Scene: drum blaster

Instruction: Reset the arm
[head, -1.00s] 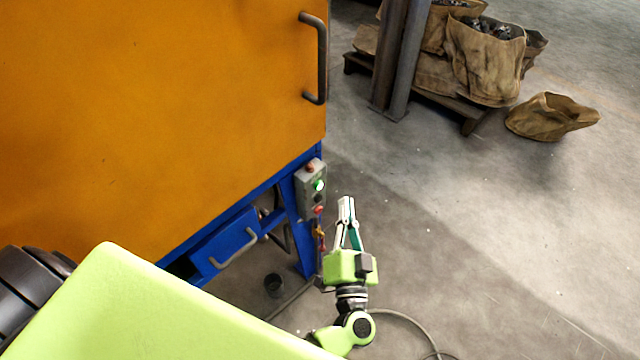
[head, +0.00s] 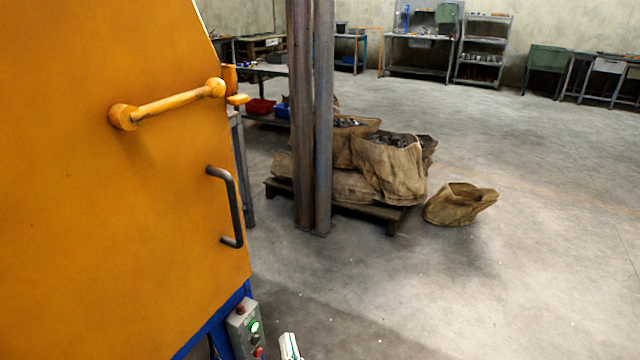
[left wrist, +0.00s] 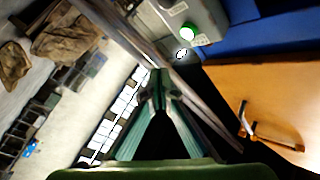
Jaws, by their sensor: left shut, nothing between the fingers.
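My left gripper (head: 289,346) shows only as its fingertips at the bottom edge of the head view, just right of the control box. In the left wrist view its two green fingers (left wrist: 158,82) meet at the tips, shut with nothing between them. The grey control box (head: 243,328) sits on the blue frame of the orange blaster cabinet (head: 120,200); its green button (head: 254,326) is lit. The box also shows at the top of the left wrist view (left wrist: 205,14), apart from the fingertips. My right gripper is in neither view.
The orange cabinet has a dark handle (head: 236,208) and an orange lever (head: 165,103). Steel posts (head: 312,120) and filled sacks (head: 388,168) on a pallet stand behind. An empty sack (head: 460,204) lies right of them. The floor at right is clear.

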